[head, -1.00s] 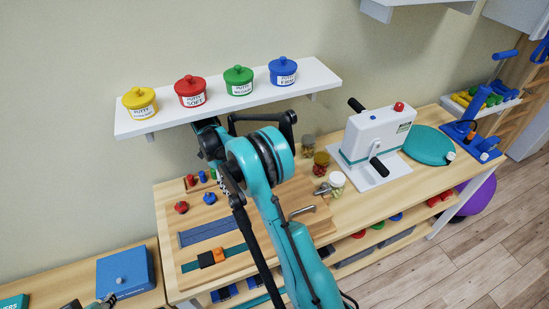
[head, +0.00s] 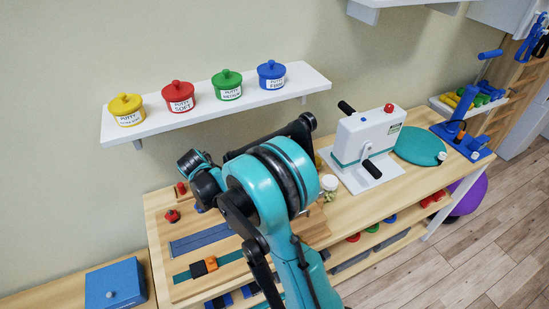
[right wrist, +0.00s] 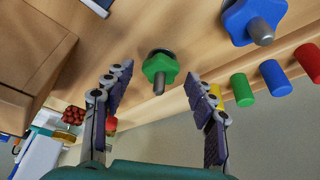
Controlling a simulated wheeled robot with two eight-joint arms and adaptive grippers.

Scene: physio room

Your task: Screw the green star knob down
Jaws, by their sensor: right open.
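The green star knob (right wrist: 160,66) shows in the right wrist view, with a grey stud end sticking out of its middle and a dark round part behind it. My right gripper (right wrist: 158,80) is open, its two fingers apart on either side of the knob. I see gaps between the fingers and the knob; I cannot tell how deep the knob sits between them. In the head view my right arm (head: 270,190) covers the green knob and the fingers. My left gripper is not in the head view.
A blue star knob (right wrist: 254,18) and several coloured pegs (right wrist: 276,78) are close beside the green knob. A red star knob (head: 172,216) is on the wooden board.

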